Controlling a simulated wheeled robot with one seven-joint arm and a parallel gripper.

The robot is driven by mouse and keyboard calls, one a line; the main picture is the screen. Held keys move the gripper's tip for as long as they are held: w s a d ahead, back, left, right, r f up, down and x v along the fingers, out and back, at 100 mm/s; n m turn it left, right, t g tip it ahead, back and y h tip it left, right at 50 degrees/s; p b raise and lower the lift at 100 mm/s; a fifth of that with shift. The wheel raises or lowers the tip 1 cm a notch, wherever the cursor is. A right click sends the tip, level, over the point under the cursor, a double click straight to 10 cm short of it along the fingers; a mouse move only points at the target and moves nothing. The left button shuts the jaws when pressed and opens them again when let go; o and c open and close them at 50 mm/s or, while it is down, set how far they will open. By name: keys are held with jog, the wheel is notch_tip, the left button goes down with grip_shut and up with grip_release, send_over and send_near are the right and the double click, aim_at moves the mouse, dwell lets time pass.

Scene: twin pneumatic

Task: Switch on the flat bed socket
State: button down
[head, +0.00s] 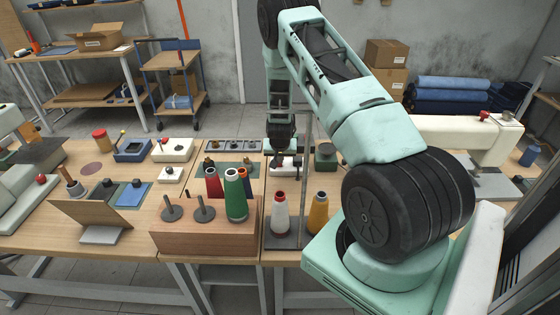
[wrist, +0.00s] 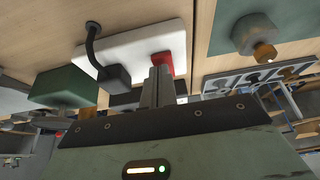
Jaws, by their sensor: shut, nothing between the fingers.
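A white socket block (head: 290,171) lies on the bench below my gripper (head: 279,159). It also fills the upper middle of the wrist view (wrist: 135,45), with a black plug and cable (wrist: 115,75) at its left and a red switch (wrist: 164,60) at its right end. My gripper (wrist: 158,72) is shut and empty. Its fingertips are at the red switch and hide part of it. I cannot tell whether they press on it or which way the switch is tilted. In the head view my arm and gripper partly cover the block.
Thread cones in green (head: 236,198), white (head: 280,215) and yellow (head: 318,212) stand in front of the block. A green box (head: 325,157) stands at its right. A strip with several round fittings (head: 233,146) lies behind left. Another white box (head: 172,150) is farther left.

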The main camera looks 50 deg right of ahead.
aim_at(280, 165)
dwell(0.3)
notch_tip(280, 165, up, 5)
jog(key=shift+p, duration=1.25)
jog(key=s+a+r+b, duration=0.3)
jog(key=s+a+r, duration=0.1)
jog(key=a+r, duration=0.1)
jog(key=shift+s+a+r, duration=0.15)
jog(key=shift+s+r, duration=0.15)
jog(key=shift+r, duration=0.25)
